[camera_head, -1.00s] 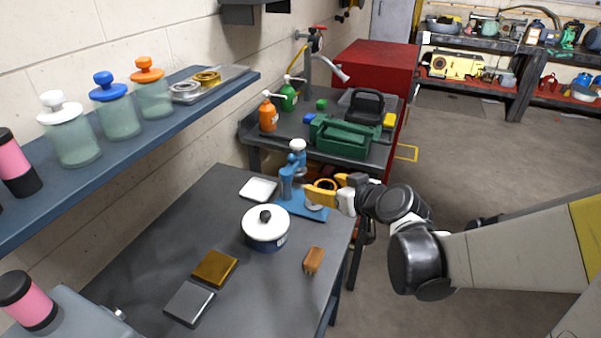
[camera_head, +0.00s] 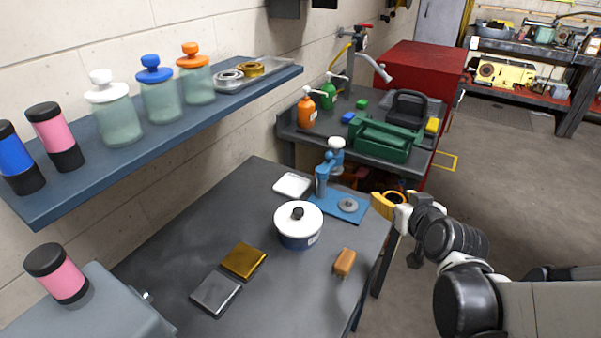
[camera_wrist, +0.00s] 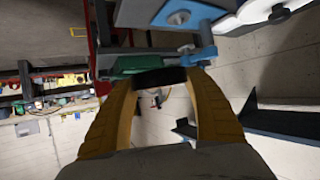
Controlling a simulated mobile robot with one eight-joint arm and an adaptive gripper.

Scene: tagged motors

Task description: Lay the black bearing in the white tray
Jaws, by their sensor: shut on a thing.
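My gripper (camera_head: 392,204) is out past the right edge of the dark table, to the right of the blue press. Its yellow fingers also show in the wrist view, with their tips closed on the black bearing (camera_wrist: 160,77). The bearing appears there as a short dark band across the fingertips. In the head view the fingers mostly hide it. The white tray (camera_head: 292,185) lies flat on the table's far part, left of the blue press, and looks empty. The gripper is well to its right, apart from it.
The blue press (camera_head: 327,181) with a grey disc on its base stands between tray and gripper. A white-lidded pot (camera_head: 299,228) is in front of the tray. A brown block (camera_head: 345,262), a gold plate (camera_head: 244,260) and a grey plate (camera_head: 215,293) lie nearer. A shelf (camera_head: 140,160) overhangs the left.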

